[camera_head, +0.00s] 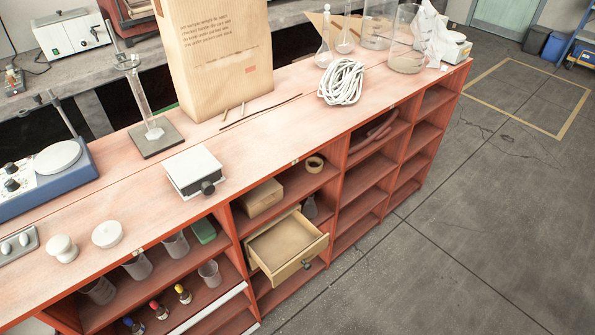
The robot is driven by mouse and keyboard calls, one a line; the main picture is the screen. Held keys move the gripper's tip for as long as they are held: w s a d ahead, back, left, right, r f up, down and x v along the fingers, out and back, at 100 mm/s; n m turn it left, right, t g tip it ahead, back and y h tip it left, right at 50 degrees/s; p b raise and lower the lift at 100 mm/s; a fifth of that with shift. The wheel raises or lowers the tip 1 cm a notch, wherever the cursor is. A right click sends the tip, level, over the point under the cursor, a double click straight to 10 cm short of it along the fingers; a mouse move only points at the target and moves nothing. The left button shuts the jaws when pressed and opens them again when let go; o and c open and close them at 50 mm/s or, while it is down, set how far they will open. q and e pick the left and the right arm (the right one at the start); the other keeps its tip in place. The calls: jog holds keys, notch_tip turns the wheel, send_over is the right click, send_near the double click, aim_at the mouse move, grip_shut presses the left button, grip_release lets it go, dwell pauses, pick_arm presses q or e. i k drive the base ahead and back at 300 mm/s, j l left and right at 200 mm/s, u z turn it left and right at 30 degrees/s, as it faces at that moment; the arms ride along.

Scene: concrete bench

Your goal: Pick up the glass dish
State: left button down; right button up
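No thing shows clearly as the glass dish. A low round whitish piece (107,234) lies near the front edge of the bench top at the left; I cannot tell whether it is glass. A wide clear glass vessel (406,48) stands upright at the right end of the bench, with another glass vessel (377,28) behind it. Neither of my grippers is in view.
A white pot (61,248), a white box with a black knob (194,171), a stand (155,138), a large paper bag (217,60), coiled white rope (342,82) and flasks (324,50) occupy the red bench (255,150). A drawer (288,248) juts out below. Floor (450,230) at right is clear.

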aim_at(117, 240)
jog(key=k+u, duration=0.1)
jog(key=u, duration=1.1)
